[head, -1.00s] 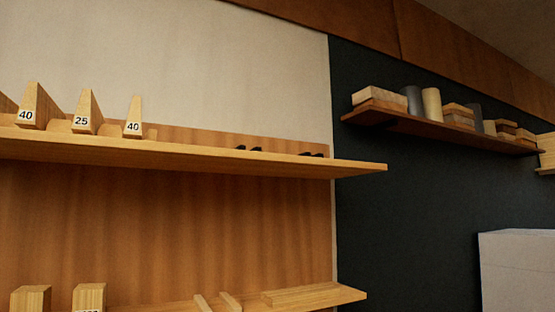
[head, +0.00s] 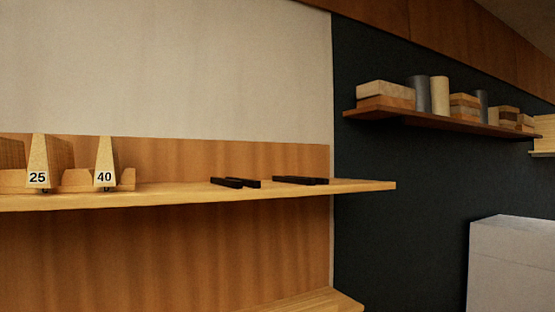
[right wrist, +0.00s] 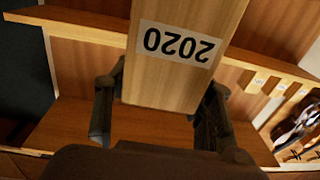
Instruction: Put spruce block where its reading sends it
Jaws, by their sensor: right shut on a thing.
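The spruce block (right wrist: 170,82) is a pale, straight-grained wood block in the right wrist view. Its white label (right wrist: 178,44) shows 2020, upside down in that view. My right gripper (right wrist: 158,112) has a dark finger on each side of the block and is shut on it. The block's far end is cut off by the top of the picture. Neither gripper shows in the head view, and my left gripper is not in view.
In the head view, a wooden shelf (head: 300,192) holds wedge-shaped pieces labelled 25 (head: 38,165) and 40 (head: 105,165), and dark strips (head: 235,183). A wall shelf (head: 440,124) at right holds wood blocks and cylinders. A white box (head: 520,265) stands below it.

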